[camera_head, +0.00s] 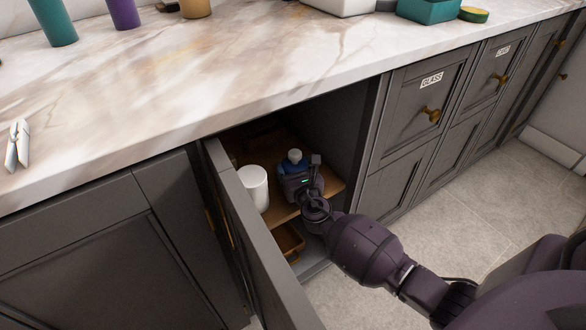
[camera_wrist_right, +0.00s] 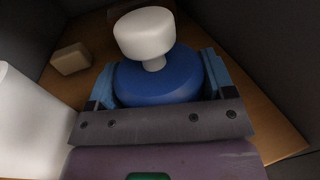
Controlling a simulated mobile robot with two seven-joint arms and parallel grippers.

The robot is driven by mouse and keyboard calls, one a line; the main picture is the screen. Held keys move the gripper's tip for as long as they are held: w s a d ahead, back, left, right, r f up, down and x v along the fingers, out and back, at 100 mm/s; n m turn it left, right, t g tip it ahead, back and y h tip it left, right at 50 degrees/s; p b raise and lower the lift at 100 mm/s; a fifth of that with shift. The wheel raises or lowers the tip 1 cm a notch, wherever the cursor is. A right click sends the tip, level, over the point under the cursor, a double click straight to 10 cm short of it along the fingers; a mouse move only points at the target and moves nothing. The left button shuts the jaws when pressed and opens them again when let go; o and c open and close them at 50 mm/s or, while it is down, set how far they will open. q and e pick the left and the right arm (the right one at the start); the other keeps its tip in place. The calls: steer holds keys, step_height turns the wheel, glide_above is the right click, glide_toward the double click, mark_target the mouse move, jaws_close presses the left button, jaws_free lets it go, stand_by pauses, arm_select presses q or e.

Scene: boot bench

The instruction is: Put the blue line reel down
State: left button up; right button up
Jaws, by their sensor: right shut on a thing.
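The blue line reel (camera_wrist_right: 155,80) has a blue body with a white knob on top. My right gripper (camera_wrist_right: 160,90) is shut on it, with a finger on each side. In the head view the reel (camera_head: 293,161) and my right gripper (camera_head: 301,176) are inside the open cabinet, over its wooden shelf (camera_head: 285,213). The reel is upright. I cannot tell whether its base touches the shelf, because the gripper hides it. My left gripper is not in view.
A white cylinder (camera_head: 255,187) stands on the shelf left of the reel. A tan block (camera_wrist_right: 71,59) lies behind it. The open cabinet door (camera_head: 248,235) bounds the left side. A brown tray (camera_head: 289,241) sits below the shelf. A clothespin (camera_head: 17,146) is on the counter.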

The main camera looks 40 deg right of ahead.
steer(key=shift+f, duration=0.1)
steer(key=o, duration=1)
steer(key=shift+r, duration=0.25)
arm_select(q)
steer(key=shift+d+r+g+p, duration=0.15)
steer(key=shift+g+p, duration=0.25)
steer(key=shift+p, duration=0.45)
arm_select(e)
steer(key=v, duration=1.2)
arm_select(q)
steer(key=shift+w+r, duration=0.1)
